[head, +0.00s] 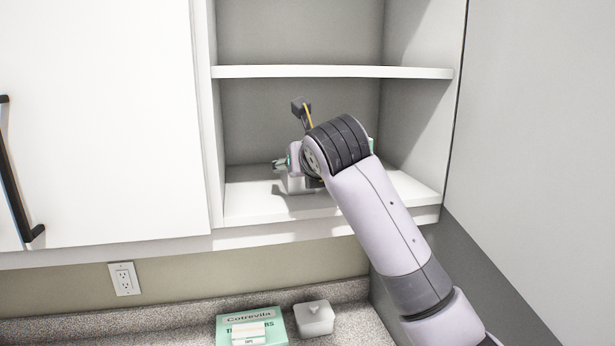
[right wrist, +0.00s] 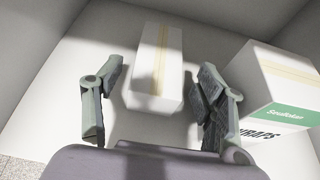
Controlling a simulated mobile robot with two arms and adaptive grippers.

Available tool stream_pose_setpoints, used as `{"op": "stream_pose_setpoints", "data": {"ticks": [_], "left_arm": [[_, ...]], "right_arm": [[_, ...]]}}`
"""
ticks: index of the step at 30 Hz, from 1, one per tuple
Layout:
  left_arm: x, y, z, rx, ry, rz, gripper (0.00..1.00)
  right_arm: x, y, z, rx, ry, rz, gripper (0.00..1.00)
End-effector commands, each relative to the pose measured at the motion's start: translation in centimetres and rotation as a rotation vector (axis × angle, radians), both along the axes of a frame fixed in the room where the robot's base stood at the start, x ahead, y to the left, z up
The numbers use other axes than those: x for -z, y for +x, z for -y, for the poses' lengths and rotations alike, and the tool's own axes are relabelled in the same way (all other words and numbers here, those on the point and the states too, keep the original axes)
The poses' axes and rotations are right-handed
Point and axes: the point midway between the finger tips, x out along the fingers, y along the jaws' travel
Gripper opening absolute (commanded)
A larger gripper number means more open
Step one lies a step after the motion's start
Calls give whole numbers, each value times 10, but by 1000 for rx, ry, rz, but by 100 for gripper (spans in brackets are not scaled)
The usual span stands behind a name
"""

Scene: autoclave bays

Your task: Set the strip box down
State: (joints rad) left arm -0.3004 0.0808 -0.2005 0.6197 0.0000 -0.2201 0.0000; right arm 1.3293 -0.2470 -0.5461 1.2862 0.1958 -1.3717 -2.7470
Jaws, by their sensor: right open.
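A white box with a tan tape stripe (right wrist: 156,68), which I take to be the strip box, rests on the cabinet's lower shelf (head: 250,207). In the right wrist view it lies between the spread fingers of my right gripper (right wrist: 161,80), with a gap on each side. The gripper is open. In the head view my right arm hides most of that spot; only part of a white box (head: 298,187) shows under the wrist. My left gripper is in neither view.
An upper shelf (head: 330,72) runs above. On the counter below are a green Cotrevila box (head: 277,324), a small white box on it, and a lidded container (head: 314,320).

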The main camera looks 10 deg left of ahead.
Motion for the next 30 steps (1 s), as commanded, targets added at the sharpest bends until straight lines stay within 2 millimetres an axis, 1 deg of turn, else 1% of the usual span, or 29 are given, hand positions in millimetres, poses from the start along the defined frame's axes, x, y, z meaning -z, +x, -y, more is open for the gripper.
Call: {"op": "stream_pose_setpoints", "data": {"ticks": [1, 3, 6, 9, 12, 16, 24, 26, 30], "left_arm": [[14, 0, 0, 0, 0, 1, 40], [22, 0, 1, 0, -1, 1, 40], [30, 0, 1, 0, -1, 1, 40], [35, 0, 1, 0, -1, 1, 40], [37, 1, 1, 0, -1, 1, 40], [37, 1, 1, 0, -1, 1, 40], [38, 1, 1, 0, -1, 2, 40], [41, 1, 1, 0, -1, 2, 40], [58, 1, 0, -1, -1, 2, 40]], "right_arm": [[1, -10, 4, -1, 1, 7, 65], [-5, -23, 10, 0, -1, 6, 65], [-13, -38, 16, -1, 0, 4, 65], [-20, -49, 21, 1, 0, 3, 65], [-23, -56, 23, 0, 0, 0, 65], [-26, -59, 25, 0, 0, -1, 65], [-25, -59, 24, -1, 2, -2, 65], [-23, -59, 23, -3, 12, -1, 65], [-12, -60, 14, -20, 75, 4, 65]]}}
